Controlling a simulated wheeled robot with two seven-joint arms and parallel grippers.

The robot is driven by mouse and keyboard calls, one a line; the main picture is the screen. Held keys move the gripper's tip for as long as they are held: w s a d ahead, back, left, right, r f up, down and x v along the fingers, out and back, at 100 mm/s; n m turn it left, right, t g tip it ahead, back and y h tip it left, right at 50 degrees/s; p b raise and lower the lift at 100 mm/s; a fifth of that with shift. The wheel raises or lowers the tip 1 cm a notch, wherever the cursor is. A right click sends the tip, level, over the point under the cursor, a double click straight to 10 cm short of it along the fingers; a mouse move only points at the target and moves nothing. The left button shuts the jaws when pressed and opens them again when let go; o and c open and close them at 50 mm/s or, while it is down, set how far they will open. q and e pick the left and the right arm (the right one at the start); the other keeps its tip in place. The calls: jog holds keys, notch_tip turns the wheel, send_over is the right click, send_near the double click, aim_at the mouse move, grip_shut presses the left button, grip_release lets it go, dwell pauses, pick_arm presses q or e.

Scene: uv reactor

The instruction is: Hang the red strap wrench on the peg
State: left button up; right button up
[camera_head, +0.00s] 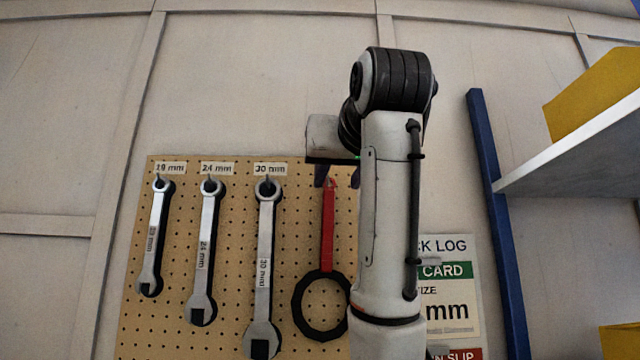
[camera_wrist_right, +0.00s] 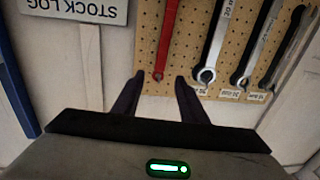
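The red strap wrench (camera_head: 328,232) is upright against the pegboard (camera_head: 225,270), with its red handle up and its black ring at the bottom. The top of its handle is at the height of the hung wrenches' heads. The peg there is too small to make out clearly. My right gripper (camera_head: 338,178) is at the handle's top end, with its fingers apart. In the right wrist view, the red handle (camera_wrist_right: 166,42) ends between the open fingertips (camera_wrist_right: 158,78), with a gap on each side. My left gripper is in neither view.
Three silver wrenches hang left of the strap wrench: the 19 mm (camera_head: 154,238), 24 mm (camera_head: 204,255) and 30 mm (camera_head: 264,270). A stock log card (camera_head: 450,285) is partly behind my right arm. A blue post (camera_head: 497,220) and a shelf (camera_head: 575,150) with a yellow bin (camera_head: 595,95) stand right.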

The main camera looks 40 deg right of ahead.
aim_at(330, 194)
jog(key=p+x, duration=0.2)
jog(key=x, duration=0.6)
jog(key=shift+s+d, duration=0.1)
jog(key=shift+d, duration=0.05)
jog(key=shift+w+d+p, duration=0.3)
jog(key=shift+w+p, duration=0.05)
jog(key=shift+w, duration=0.2)
jog(key=shift+c, duration=1)
grip_shut()
